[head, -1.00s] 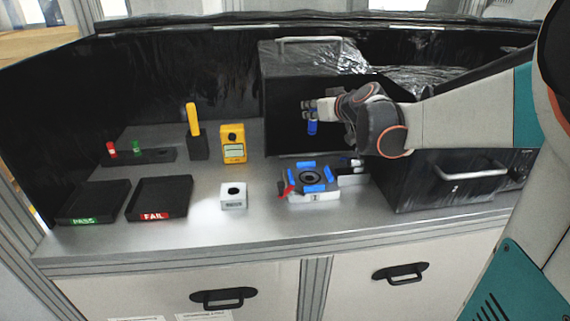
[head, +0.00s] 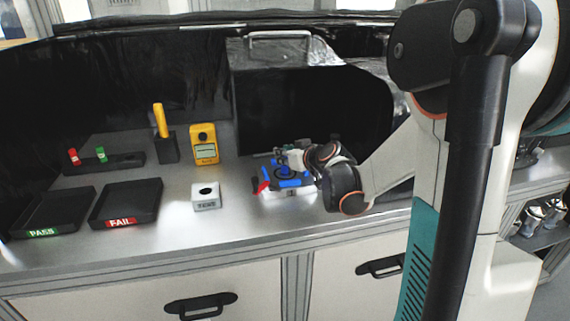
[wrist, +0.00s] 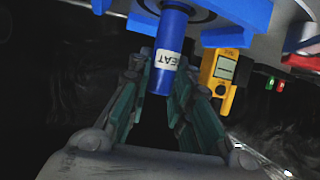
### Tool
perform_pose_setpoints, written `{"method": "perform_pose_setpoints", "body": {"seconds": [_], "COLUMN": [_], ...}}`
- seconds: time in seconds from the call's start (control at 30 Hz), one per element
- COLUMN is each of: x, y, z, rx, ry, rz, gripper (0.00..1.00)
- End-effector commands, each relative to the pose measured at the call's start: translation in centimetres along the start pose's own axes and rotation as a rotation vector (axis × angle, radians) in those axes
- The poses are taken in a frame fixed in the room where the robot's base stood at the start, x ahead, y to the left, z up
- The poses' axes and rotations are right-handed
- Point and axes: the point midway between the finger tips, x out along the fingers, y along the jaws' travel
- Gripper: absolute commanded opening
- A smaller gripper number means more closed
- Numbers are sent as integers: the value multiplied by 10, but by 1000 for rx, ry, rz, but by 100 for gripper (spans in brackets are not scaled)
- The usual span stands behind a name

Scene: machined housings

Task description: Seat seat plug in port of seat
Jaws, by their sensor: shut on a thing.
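The blue seat plug (wrist: 168,62), with a white label reading SEAT, is between the fingers of my gripper (wrist: 163,78) in the wrist view. My gripper is shut on it. The plug's far end is at the dark round port (wrist: 203,16) of the seat; how far it is in, I cannot tell. In the head view my gripper (head: 284,157) is low over the seat (head: 290,190), a pale block with blue pads and a red piece on its left. My gripper hides most of the plug and part of the port there.
A white TEST block (head: 206,203), a yellow meter (head: 205,150) and a black holder with a yellow handle (head: 162,122) stand to the left. Black PASS (head: 50,211) and FAIL (head: 126,201) trays lie farther left. A large black box (head: 310,105) stands behind the seat.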

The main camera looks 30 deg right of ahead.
Motion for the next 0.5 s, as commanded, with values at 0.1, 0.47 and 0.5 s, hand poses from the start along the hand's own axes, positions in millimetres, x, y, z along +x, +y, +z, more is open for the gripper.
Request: {"method": "perform_pose_setpoints", "body": {"seconds": [0.1, 0.47, 0.5], "x": [8, 9, 10], "y": [0, 0, 0], "z": [19, 22, 24], "rx": [0, 0, 0], "ry": [0, 0, 0], "rz": [0, 0, 0], "gripper": [0, 0, 0]}}
